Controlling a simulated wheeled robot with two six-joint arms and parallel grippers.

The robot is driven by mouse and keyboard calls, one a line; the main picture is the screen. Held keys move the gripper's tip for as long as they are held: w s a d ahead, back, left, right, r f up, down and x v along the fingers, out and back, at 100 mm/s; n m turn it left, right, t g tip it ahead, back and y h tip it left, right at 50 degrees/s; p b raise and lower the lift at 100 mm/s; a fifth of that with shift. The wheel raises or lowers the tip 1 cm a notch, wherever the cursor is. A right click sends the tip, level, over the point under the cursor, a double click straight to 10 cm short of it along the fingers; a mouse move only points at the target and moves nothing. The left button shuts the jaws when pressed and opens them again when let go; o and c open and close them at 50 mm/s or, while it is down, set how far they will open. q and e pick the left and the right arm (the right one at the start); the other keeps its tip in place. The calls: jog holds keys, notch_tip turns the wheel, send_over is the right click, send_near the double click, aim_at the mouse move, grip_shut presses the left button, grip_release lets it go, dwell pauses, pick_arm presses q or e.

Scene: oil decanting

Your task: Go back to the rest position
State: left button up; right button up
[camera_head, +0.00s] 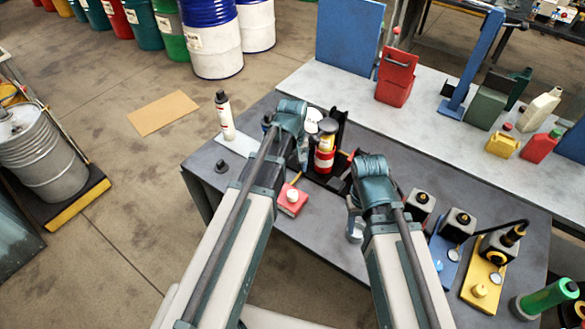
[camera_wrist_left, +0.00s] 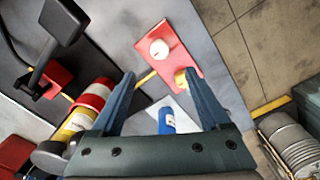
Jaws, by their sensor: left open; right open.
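My left gripper (camera_wrist_left: 160,90) is open and empty in the left wrist view, with its two fingers apart above the grey table. In the head view its arm reaches to the table's left part, beside a red-and-yellow container (camera_head: 325,158), with its fingers largely hidden by the wrist. The same container shows left of the fingers in the left wrist view (camera_wrist_left: 88,108). A red block with a white knob (camera_head: 291,201) lies close by; it also shows beyond the fingertips (camera_wrist_left: 172,55). My right gripper (camera_head: 355,226) hangs over the table's middle, open, its fingers partly hidden.
A white bottle (camera_head: 225,116) stands at the table's left edge. Dark-topped units on blue and yellow bases (camera_head: 482,285) stand right of my right arm. The back bench (camera_head: 330,90) carries canisters and a blue stand (camera_head: 475,62).

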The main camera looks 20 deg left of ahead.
pick_arm(q)
jog(key=shift+r, duration=0.6)
pick_arm(e)
jog(key=shift+r, duration=0.65)
pick_arm(q)
jog(key=s+d+f+m+b, duration=0.3)
jog(key=s+d+m, duration=0.2)
jog(key=s, duration=0.2)
jog(key=s+d+f+m+y+b, duration=0.1)
jog(key=s+d+f+m+b, duration=0.2)
jog(key=s+d+f+m, duration=0.1)
jog(key=s+d+m, duration=0.1)
jog(key=s+m, duration=0.1)
jog(key=s, duration=0.1)
jog(key=shift+s+d+b, duration=0.25)
jog(key=shift+d+b, duration=0.1)
pick_arm(e)
notch_tip(320, 180, down, 7)
